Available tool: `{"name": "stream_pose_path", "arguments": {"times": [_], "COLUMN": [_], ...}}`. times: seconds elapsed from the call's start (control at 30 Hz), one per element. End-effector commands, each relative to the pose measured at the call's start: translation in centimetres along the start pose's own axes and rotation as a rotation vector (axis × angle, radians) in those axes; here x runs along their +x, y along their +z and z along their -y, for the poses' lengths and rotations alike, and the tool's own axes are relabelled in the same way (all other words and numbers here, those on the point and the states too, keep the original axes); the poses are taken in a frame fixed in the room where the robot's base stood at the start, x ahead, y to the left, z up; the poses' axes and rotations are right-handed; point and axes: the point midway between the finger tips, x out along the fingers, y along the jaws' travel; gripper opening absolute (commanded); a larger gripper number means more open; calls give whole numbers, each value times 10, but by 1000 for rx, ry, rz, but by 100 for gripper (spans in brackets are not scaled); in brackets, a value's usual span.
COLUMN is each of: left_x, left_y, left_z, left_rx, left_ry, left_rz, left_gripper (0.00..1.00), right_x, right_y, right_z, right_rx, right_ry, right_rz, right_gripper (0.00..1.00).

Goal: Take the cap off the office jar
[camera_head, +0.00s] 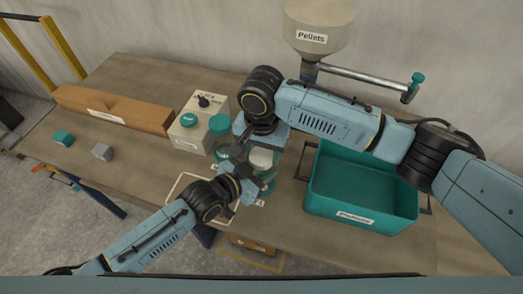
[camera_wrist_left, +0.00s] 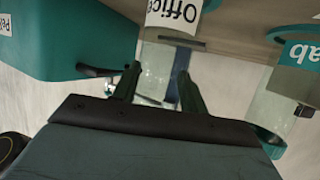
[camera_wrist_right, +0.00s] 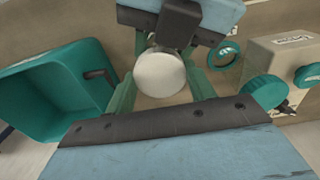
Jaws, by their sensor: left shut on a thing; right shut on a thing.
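The office jar is clear, and its Office label (camera_wrist_left: 173,12) shows in the left wrist view. My left gripper (camera_wrist_left: 157,92) is shut on the jar's clear body, one finger on each side. The round white cap (camera_wrist_right: 160,75) shows between the fingers of my right gripper (camera_wrist_right: 162,88), which is shut on it from above. In the head view the white cap (camera_head: 261,158) sits over the jar, partly hidden by my arms. Whether the cap touches the jar's rim cannot be told.
A teal bin (camera_head: 362,190) stands right of the jar. A second jar with a teal lid (camera_head: 220,125) and a cream box (camera_head: 196,130) stand left of my right gripper. A long cardboard box (camera_head: 115,108) lies at the far left. A pellet hopper (camera_head: 318,25) rises behind.

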Motion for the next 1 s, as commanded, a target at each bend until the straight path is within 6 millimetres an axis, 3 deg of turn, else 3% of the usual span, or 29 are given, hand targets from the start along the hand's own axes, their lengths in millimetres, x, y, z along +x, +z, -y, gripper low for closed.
{"name": "stream_pose_path", "arguments": {"times": [0.13,0.4,0.7,0.73,0.87,1.0], "left_x": [0,0,0,0,0,0], "left_y": [0,0,0,0,0,0], "left_z": [0,0,0,0,0,0], "left_rx": [-1,-1,0,0,0,0], "left_ry": [0,0,0,0,0,0], "left_rz": [1,1,1,1,1,1], "left_gripper": [0,0,0,0,0,0], "right_x": [0,0,0,0,0,0], "right_y": [0,0,0,0,0,0], "right_z": [0,0,0,0,0,0], "right_rx": [-23,-270,-290,-290,-290,-289], "right_ry": [0,0,0,0,0,0], "right_rz": [0,0,0,0,0,0], "right_gripper": [26,26,26,56,73,75]}}
